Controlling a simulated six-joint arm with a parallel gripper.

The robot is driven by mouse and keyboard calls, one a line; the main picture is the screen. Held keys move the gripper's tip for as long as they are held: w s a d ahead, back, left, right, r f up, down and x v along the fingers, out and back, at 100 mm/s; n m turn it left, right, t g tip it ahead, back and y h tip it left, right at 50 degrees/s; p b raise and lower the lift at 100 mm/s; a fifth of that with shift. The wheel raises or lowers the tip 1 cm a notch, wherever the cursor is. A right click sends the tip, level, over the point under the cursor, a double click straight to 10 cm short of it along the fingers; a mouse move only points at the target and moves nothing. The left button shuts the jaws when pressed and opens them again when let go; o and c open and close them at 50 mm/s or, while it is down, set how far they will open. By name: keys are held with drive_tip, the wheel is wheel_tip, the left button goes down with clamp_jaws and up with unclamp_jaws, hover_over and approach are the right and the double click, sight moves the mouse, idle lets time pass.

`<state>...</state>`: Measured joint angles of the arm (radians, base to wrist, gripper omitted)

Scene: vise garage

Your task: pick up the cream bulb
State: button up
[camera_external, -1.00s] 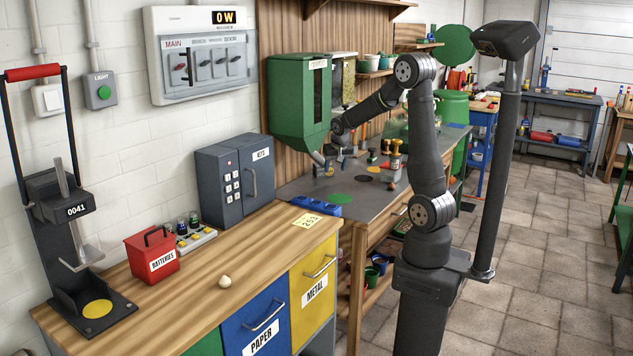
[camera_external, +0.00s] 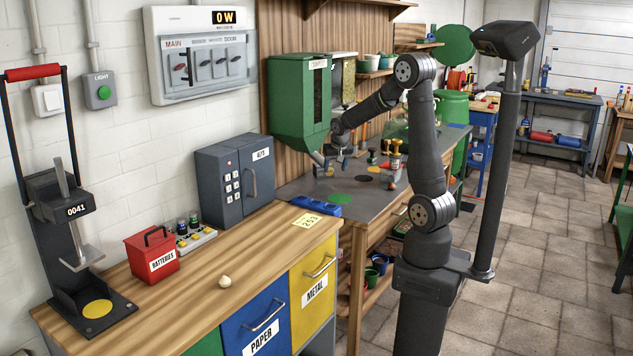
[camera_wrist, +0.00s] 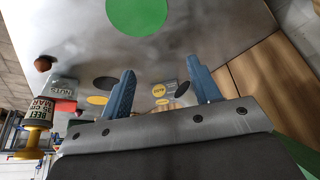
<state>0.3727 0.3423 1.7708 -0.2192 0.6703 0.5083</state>
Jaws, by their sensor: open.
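A small cream bulb (camera_external: 225,281) lies on the wooden counter top in the external view, near its front edge and above the blue PAPER drawer. My gripper (camera_wrist: 163,84) is open, with two blue fingers spread apart and nothing held between them in the wrist view. In the external view my gripper is over the grey workbench by the green dispenser, far behind and to the right of the bulb. The bulb does not show in the wrist view.
A red BATTERIES box (camera_external: 152,255) and a dark keypad safe (camera_external: 233,180) stand on the counter. The green dispenser (camera_external: 299,100) hangs near my gripper. The workbench (camera_wrist: 205,22) has coloured discs and small items on it. The counter around the bulb is clear.

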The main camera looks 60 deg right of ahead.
wheel_tip(320, 180, up, 12)
drive_tip(key=w+a+r+n+y, duration=0.1)
drive_tip(key=w+a+n, duration=0.35)
drive_tip(key=a, duration=0.55)
drive_tip(key=w+a+r+n+y, duration=0.1)
drive_tip(key=w+a+n, duration=0.3)
drive_tip(key=a, duration=0.5)
drive_tip(key=w+a+n+g, duration=0.1)
drive_tip(key=a+n, duration=0.5)
drive_tip(key=a, duration=1.5)
drive_tip(key=n+g+y, duration=0.1)
drive_tip(key=n+g, duration=0.1)
drive_tip(key=n, duration=1)
hover_over(224, 276)
drive_tip(key=a, duration=0.1)
drive_tip(key=shift+m, duration=0.25)
drive_tip(key=f, duration=1.7)
drive_tip(key=shift+s+f, duration=0.2)
drive_tip(key=shift+w+d+f, duration=0.1)
drive_tip(key=shift+d+f, duration=0.05)
drive_tip(key=shift+f, duration=0.8)
drive_tip(key=shift+w+d+f, duration=0.1)
drive_tip(key=shift+d+f, duration=0.1)
drive_tip(key=shift+f, duration=0.75)
drive_tip(key=shift+d+f, duration=0.15)
drive_tip(key=shift+f, duration=0.8)
drive_tip(key=c, duration=1.1)
